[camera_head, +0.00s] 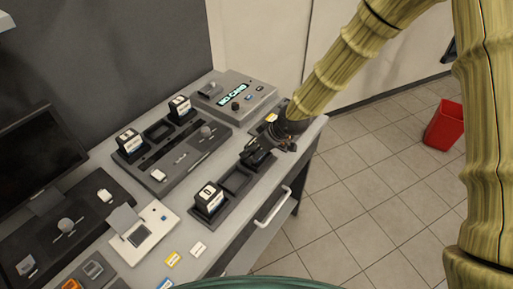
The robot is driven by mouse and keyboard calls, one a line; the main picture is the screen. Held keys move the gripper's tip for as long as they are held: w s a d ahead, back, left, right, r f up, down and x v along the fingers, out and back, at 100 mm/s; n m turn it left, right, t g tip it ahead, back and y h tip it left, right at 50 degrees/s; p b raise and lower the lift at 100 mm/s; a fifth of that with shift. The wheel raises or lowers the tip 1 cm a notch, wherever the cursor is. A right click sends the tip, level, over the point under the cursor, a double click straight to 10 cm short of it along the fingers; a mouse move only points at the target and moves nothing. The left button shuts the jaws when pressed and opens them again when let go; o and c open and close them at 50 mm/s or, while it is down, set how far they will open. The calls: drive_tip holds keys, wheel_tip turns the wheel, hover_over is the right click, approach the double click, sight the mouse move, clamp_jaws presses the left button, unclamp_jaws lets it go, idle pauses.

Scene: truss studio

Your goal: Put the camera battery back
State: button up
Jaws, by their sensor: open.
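Black batteries with white labels stand upright in dark slots: one (208,197) in the front tray (224,207), one (131,142) at the left of the rear row and one (180,107) at its right. An empty slot (236,180) lies in the front tray beside its battery. Another empty slot (158,130) lies between the two rear batteries. My gripper (256,158) is open, low over the right part of the front tray. Its dark fingers hide what lies beneath, and I cannot tell whether a battery is between them.
A grey control panel (186,160) and a device with a lit display (238,110) stand behind the tray. A white box with a raised lid (142,240), small cards (198,249) and a monitor (38,160) are on the left. A handle (272,208) juts from the front edge. A red bin (444,127) stands on open floor.

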drive_tip(key=shift+r, duration=0.15)
drive_tip(key=b+v, duration=0.2)
drive_tip(key=v, duration=1)
drive_tip(key=shift+b, duration=0.35)
